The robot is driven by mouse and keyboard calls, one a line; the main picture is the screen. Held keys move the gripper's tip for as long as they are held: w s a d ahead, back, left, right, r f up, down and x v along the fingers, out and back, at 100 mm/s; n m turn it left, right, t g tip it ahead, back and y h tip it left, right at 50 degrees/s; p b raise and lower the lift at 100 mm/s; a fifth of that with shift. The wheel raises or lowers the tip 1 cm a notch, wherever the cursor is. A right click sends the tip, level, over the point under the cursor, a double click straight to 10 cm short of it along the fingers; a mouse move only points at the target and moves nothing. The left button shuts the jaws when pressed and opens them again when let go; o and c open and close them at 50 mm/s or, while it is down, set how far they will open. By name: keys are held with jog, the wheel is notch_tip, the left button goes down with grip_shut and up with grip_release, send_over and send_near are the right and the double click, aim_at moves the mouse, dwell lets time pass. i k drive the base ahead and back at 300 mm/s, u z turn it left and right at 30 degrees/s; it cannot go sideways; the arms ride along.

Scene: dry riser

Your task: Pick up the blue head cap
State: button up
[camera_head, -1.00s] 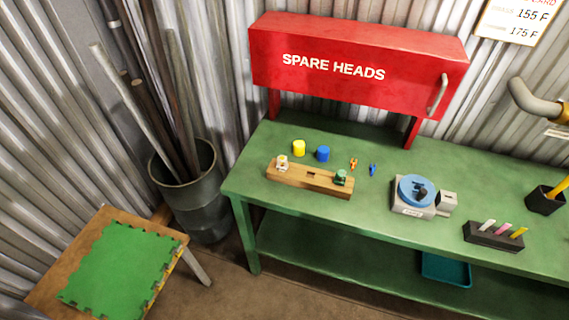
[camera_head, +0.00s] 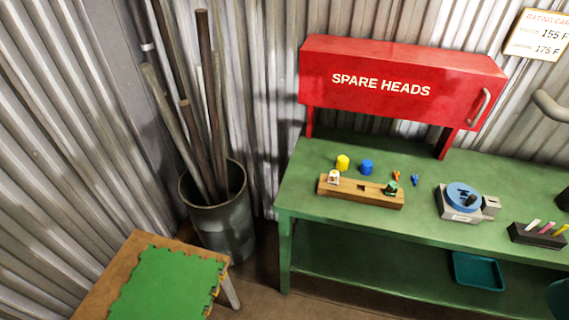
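The blue head cap (camera_head: 367,167) is a small blue cylinder standing on the green workbench (camera_head: 322,222), behind a wooden block. A similar yellow cap (camera_head: 342,162) stands just to its left. The wooden block (camera_head: 362,198) has a small white-and-yellow piece (camera_head: 333,178) at its left end and a dark green piece (camera_head: 390,188) at its right end. A small orange piece (camera_head: 396,175) and a small blue piece (camera_head: 414,180) lie to the right of the blue cap. My gripper is not in view.
A red SPARE HEADS cabinet (camera_head: 400,85) stands over the bench's back. A blue-topped device (camera_head: 462,198) and a black holder (camera_head: 537,234) are on the right. A bin of pipes (camera_head: 222,232) and a wooden table with a green mat (camera_head: 165,285) stand left.

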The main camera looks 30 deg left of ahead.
aim_at(366, 166)
jog(key=u, duration=0.95)
jog(key=i, duration=1)
